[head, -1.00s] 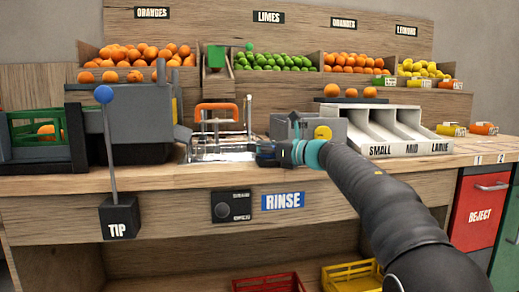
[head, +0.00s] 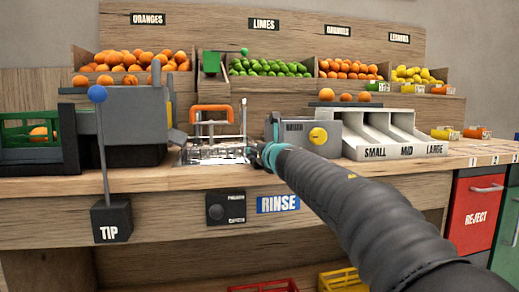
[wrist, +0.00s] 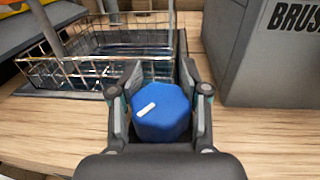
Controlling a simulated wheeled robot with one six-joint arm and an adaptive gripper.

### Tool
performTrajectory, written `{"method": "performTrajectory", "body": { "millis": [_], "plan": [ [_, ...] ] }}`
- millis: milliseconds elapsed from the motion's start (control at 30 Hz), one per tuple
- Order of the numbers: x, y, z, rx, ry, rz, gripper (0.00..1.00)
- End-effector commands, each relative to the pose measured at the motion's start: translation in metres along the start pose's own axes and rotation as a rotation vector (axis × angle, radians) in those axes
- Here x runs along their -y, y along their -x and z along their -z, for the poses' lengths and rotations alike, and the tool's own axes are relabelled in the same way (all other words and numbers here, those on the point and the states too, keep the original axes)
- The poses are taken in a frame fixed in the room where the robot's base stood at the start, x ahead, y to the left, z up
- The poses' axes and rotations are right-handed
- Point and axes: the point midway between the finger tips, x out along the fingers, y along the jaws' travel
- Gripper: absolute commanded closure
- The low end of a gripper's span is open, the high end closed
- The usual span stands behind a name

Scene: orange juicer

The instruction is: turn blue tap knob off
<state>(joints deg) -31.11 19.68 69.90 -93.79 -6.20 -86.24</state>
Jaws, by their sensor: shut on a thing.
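The blue tap knob (wrist: 161,112) is a faceted blue knob with a small white mark on its top. In the wrist view it sits between the two fingers of my gripper (wrist: 160,106), which is shut on it. In the head view my gripper (head: 258,150) is at the right front edge of the wire rinse basket (head: 210,155). My arm hides the knob there.
The wire basket, with an orange handle (head: 211,108), is just left of my gripper. A grey box with a yellow knob (head: 318,136) stands close on the right. A lever with a blue ball (head: 98,94) rises at the left. The RINSE panel (head: 278,203) is below.

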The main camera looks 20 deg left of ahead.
Motion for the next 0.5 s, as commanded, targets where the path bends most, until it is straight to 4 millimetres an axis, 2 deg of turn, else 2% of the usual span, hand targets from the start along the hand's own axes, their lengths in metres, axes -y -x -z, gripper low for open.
{"method": "performTrajectory", "body": {
  "millis": [500],
  "plan": [
    [0.0031,0.0002,0.0020,-0.003,0.001,0.091,0.90]
  ]
}}
